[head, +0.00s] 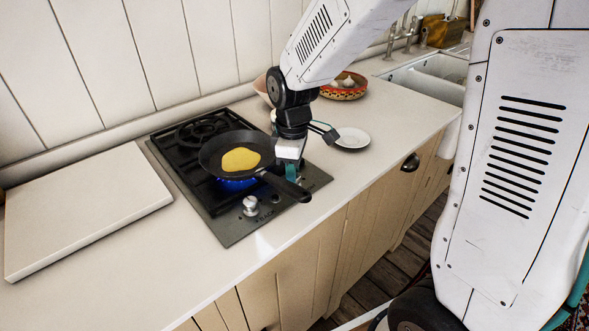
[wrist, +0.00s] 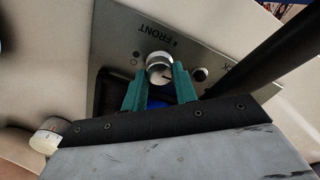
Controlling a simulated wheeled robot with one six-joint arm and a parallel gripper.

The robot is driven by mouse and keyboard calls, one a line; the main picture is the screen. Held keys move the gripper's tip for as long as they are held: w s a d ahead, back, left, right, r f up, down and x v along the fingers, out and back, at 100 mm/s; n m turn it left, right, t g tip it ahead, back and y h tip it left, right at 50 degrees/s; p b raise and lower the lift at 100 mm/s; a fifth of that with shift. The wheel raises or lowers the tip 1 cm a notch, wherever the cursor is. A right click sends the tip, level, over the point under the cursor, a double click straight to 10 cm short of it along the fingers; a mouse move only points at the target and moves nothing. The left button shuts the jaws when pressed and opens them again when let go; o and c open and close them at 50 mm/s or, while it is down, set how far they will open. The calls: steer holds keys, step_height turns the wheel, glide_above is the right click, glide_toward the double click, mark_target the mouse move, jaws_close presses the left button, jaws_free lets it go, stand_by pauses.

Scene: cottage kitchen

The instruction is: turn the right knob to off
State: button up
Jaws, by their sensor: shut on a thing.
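The right knob (wrist: 159,66) is a silver knob on the hob's dark front panel, beside the printed word FRONT. In the wrist view my gripper (wrist: 160,78) has its two teal fingers on either side of it, shut on it. A dark pointer mark shows on the knob's face. In the head view my gripper (head: 291,172) reaches down beside the pan handle, and the right knob is hidden there. The left knob (head: 250,205) stands clear on the hob (head: 229,235). A blue flame (head: 237,185) burns under the frying pan (head: 211,162).
The pan's handle (head: 287,187) sticks out over the panel close to my gripper; it is the dark bar (wrist: 265,62) in the wrist view. A white plate (head: 353,138) and a patterned bowl (head: 345,92) stand to the right. A pale board (head: 85,225) lies left.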

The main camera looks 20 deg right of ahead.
steer(key=m, duration=0.4)
steer(key=shift+w+r+m, duration=0.15)
steer(key=shift+w+m, duration=0.05)
steer(key=shift+m, duration=0.2)
steer(key=m, duration=0.4)
steer(key=shift+d, duration=0.1)
steer(key=m, duration=0.5)
steer(key=shift+d+m, duration=0.1)
steer(key=shift+m, duration=2.2)
steer(key=o, duration=1)
steer(key=shift+c, duration=0.2)
steer(key=shift+s, duration=0.15)
